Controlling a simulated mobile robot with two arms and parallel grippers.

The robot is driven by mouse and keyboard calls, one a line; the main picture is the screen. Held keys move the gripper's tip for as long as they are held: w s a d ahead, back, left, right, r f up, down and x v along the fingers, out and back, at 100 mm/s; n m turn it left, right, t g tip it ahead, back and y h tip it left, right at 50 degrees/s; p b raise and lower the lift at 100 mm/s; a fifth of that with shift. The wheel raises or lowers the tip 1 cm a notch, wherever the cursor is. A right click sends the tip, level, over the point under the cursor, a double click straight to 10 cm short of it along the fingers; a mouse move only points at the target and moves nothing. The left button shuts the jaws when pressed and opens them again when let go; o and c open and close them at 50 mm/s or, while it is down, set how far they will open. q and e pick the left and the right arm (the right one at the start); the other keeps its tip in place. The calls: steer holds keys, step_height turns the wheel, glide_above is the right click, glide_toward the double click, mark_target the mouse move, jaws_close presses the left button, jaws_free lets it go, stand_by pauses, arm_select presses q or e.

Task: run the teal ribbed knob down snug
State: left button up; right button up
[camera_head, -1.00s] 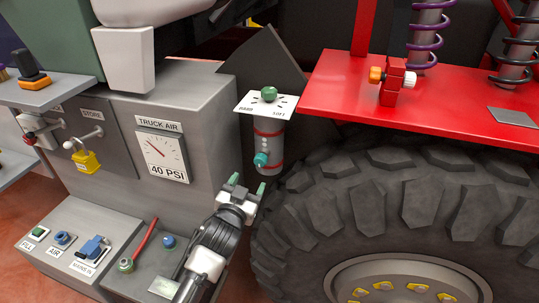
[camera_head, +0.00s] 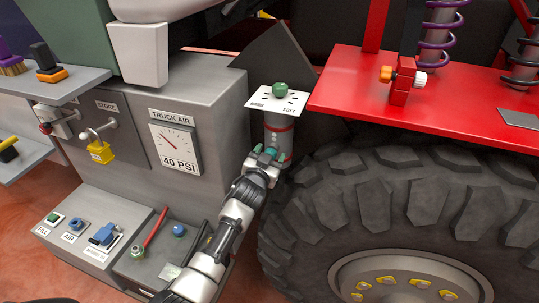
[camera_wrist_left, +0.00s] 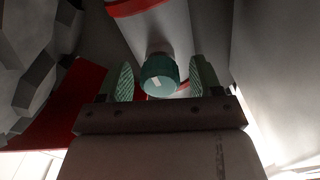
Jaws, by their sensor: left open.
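The teal ribbed knob (camera_wrist_left: 159,76) sticks out from the side of a grey cylinder (camera_head: 278,128) with red bands, beside the tyre. A pale mark shows on its face in the left wrist view. My left gripper (camera_head: 269,156) is at the cylinder's lower side and largely hides the knob in the head view. In the left wrist view its two green fingers (camera_wrist_left: 161,72) stand open on either side of the knob, with a gap visible at each side. My right gripper is not in view.
A green knob (camera_head: 280,90) sits on the white dial plate (camera_head: 262,101) above the cylinder. The big tyre (camera_head: 340,185) is close on the right. The grey cabinet with its gauge (camera_head: 176,147) stands on the left. A red shelf (camera_head: 350,98) overhangs the tyre.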

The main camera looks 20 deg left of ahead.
arm_select(q)
steer(key=c, duration=0.9)
steer(key=shift+c, duration=0.2)
steer(key=shift+m, duration=0.3)
steer(key=m+b, duration=0.1)
steer(key=m, duration=0.3)
steer(key=shift+f, duration=0.1)
steer(key=m+b, duration=0.1)
steer(key=m, duration=0.8)
steer(key=shift+m, duration=0.3)
steer(key=m, duration=0.4)
steer(key=shift+d+f, duration=0.1)
steer(key=shift+m, duration=0.3)
